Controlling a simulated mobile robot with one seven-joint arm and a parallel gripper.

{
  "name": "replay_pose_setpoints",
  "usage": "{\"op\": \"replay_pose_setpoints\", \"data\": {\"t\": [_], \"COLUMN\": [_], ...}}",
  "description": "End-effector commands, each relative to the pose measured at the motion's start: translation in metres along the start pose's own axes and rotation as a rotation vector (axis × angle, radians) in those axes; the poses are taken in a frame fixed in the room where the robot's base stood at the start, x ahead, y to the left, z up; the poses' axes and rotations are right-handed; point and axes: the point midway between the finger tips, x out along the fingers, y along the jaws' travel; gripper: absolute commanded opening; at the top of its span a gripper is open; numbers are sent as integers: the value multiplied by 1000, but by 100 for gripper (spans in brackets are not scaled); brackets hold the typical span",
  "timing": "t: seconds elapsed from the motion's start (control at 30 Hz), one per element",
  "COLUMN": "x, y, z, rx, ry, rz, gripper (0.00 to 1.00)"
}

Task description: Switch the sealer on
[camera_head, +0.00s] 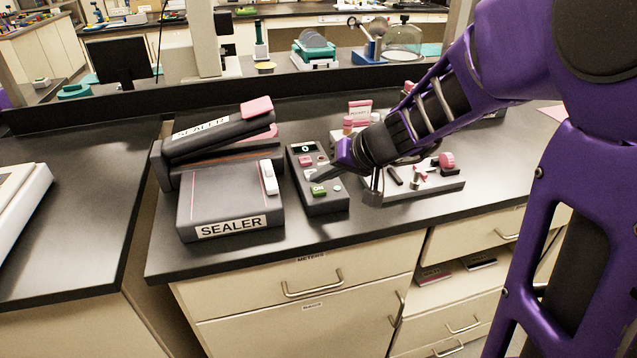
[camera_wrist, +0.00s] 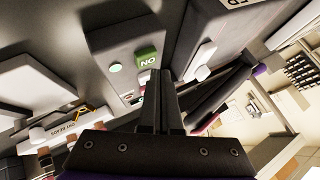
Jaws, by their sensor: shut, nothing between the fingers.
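The sealer (camera_head: 222,199) is a dark grey box with a "SEALER" label on its front and a raised, tilted upper arm (camera_head: 205,132) with pink ends. A white switch-like part (camera_head: 268,177) sits on its right top side. Just right of it is a separate dark control box (camera_head: 325,205) with a small display, a red button (camera_head: 306,161) and a green "ON" button (camera_head: 319,190). My gripper (camera_head: 316,178) is shut and empty, its fingertips over the control box. In the wrist view, the shut fingers (camera_wrist: 160,75) are beside the green button (camera_wrist: 148,56); contact cannot be told.
Right of the control box stands a grey fixture (camera_head: 420,183) with a pink knob. Pink-topped items (camera_head: 358,112) stand behind my gripper. A white device (camera_head: 22,195) is on the left bench. The dark counter (camera_head: 215,258) is clear in front of the sealer.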

Motion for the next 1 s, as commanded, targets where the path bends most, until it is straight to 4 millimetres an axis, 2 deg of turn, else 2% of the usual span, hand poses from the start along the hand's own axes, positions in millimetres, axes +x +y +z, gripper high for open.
{"op": "replay_pose_setpoints", "data": {"t": [0.37,0.8,1.0], "x": [-2,-32,-36], "y": [-2,-23,-26], "z": [-2,-23,-26], "rx": [0,-1,-1], "ry": [1,2,0], "rz": [0,1,0], "gripper": [0,0,0]}}
